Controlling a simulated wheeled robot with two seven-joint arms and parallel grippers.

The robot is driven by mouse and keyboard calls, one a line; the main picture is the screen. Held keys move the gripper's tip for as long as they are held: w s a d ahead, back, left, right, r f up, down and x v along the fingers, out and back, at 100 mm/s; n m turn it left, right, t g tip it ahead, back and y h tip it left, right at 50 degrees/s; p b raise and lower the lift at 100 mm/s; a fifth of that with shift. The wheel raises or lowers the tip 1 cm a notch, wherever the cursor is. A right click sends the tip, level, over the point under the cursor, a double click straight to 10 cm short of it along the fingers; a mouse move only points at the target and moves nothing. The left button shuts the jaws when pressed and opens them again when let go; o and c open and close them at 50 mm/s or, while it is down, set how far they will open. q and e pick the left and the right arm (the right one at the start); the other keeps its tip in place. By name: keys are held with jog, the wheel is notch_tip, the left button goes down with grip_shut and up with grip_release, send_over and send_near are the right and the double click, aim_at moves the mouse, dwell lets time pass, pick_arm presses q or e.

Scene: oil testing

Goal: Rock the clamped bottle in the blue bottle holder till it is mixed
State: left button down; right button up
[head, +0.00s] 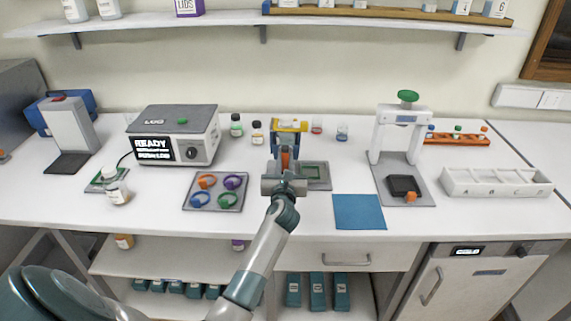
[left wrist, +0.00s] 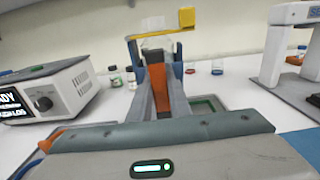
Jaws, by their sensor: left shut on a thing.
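The blue bottle holder (head: 275,142) stands toward the back middle of the bench, with a yellow clamp bar (head: 290,125) across its top. In the left wrist view the holder's blue posts (left wrist: 178,69) flank a clear bottle (left wrist: 152,46), partly hidden by the yellow bar (left wrist: 165,35). The bottle looks roughly upright; its contents cannot be made out. My left gripper (head: 286,164) is in front of the holder, shut on an orange handle (left wrist: 158,86) at the holder's front. The fingers hide the holder's lower part. My right gripper is not in view.
A grey tray with a green frame (head: 318,172) lies just right of the holder. Small bottles (head: 257,133) stand left of it. A mat with coloured rings (head: 216,191) lies front left, a blue cloth (head: 358,212) front right. A white press (head: 384,136) stands further right.

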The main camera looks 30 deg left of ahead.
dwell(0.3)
pick_arm(q)
jog(key=shift+r+m+p, duration=0.1)
jog(key=shift+m+p, duration=0.2)
jog(key=shift+p, duration=0.2)
jog(key=m+p, duration=0.6)
jog(key=shift+r+m+p, duration=0.15)
jog(key=shift+m+p, duration=0.15)
jog(key=shift+m, duration=0.1)
jog(key=shift+m+p, duration=0.3)
jog(key=shift+m, duration=0.1)
jog(key=shift+f+m, duration=0.2)
jog(key=shift+m, duration=0.1)
jog(key=shift+f, duration=0.15)
